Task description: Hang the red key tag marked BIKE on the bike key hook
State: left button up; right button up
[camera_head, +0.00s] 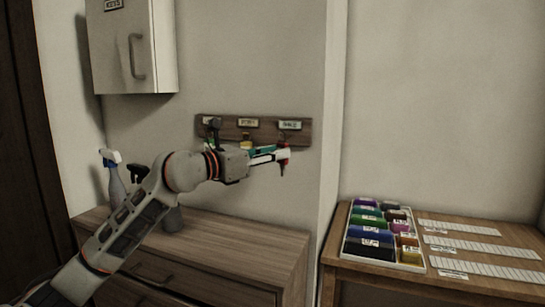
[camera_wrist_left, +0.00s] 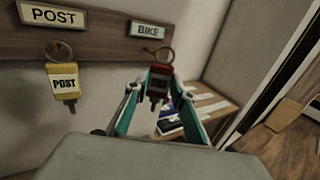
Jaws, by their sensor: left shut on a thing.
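My left gripper (camera_head: 280,155) is shut on the red key tag (camera_head: 285,151), in front of the right end of the wooden key rack (camera_head: 225,132). In the left wrist view the red tag (camera_wrist_left: 160,80) is upright between the green-sided fingers (camera_wrist_left: 155,90), a dark key below it and a ring (camera_wrist_left: 156,56) above. The ring is just below the BIKE label (camera_wrist_left: 148,30). I cannot tell whether it touches the hook there. The writing on the red tag is too small to read. My right gripper is not in view.
A yellow POST tag (camera_wrist_left: 64,82) hangs under the POST label (camera_wrist_left: 46,15), left of my gripper. A wall cabinet (camera_head: 130,45) is above left. Spray bottles (camera_head: 115,180) stand on the dresser (camera_head: 270,240). A table with a tray of coloured items (camera_head: 347,250) is right.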

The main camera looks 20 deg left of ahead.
pick_arm(q)
jog(key=shift+w+f+b, duration=0.15)
jog(key=shift+w+b, duration=0.15)
jog(key=shift+w, duration=0.3)
jog(key=shift+w+f+b, duration=0.15)
jog(key=shift+w+b, duration=0.15)
jog(key=shift+w, duration=0.3)
jog(key=shift+w+d+f, duration=0.1)
jog(key=shift+w+f, duration=0.1)
jog(key=shift+w, duration=0.4)
jog(key=shift+w+f, duration=0.2)
jog(key=shift+w, duration=0.35)
jog(key=shift+f, duration=0.1)
jog(key=o, duration=1.1)
